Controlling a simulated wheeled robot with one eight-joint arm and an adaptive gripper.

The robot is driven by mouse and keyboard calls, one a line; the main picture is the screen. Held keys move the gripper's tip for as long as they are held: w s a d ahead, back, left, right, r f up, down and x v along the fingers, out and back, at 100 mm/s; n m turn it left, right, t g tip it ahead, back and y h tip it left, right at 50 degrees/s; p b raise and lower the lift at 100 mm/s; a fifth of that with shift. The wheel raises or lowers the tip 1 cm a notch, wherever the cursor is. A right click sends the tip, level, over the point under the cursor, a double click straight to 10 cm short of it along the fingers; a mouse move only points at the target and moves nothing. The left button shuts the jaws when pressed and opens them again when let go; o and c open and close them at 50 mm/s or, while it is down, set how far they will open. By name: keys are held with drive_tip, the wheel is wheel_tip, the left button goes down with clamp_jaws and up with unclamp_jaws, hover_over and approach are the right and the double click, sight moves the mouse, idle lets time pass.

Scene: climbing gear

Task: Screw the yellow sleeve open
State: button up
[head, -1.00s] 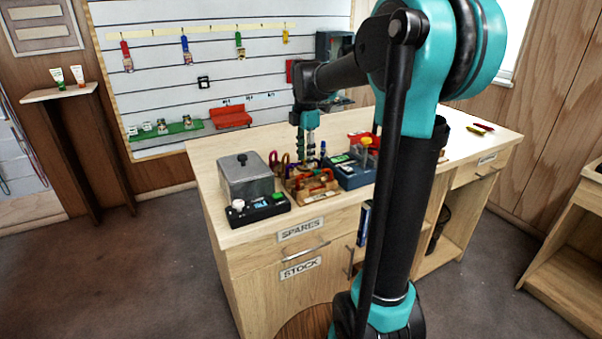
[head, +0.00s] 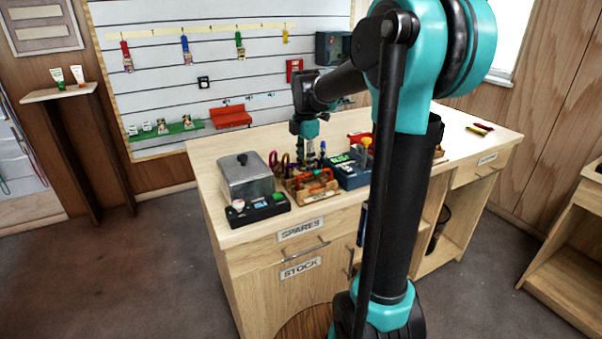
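My gripper (head: 308,164) points down over a wooden tray (head: 318,198) on the workbench. The tray holds several carabiners, among them an orange-red one (head: 322,174) at the front and a dark purple one (head: 285,162) at the left. The gripper's fingers are small and dark among the carabiners, so I cannot tell whether they are open, shut or touching anything. I cannot make out a yellow sleeve on any carabiner. A small yellow piece (head: 366,141) shows at the blue box to the right, too small to identify.
A grey lidded box (head: 247,180) and a black device (head: 258,209) stand left of the tray. A blue box (head: 350,175) stands close on its right. My arm hides part of the bench. The bench's far right (head: 465,148) is mostly clear.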

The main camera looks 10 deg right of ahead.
drive_tip(key=shift+w+a, duration=0.2)
drive_tip(key=shift+w, duration=0.35)
drive_tip(key=shift+w+a, duration=0.15)
drive_tip(key=shift+w, duration=0.4)
drive_tip(key=shift+r, duration=1.4)
drive_tip(key=shift+s+d, duration=0.2)
drive_tip(key=shift+s, duration=0.4)
drive_tip(key=shift+s+d, duration=0.15)
drive_tip(key=shift+s, duration=0.4)
drive_tip(key=shift+f, duration=0.1)
drive_tip(key=shift+w+a+f, duration=0.1)
drive_tip(key=shift+w+f, duration=0.1)
drive_tip(key=shift+f, duration=0.5)
drive_tip(key=shift+w+a+f, duration=0.1)
drive_tip(key=shift+w+f, duration=0.1)
drive_tip(key=shift+f, duration=0.45)
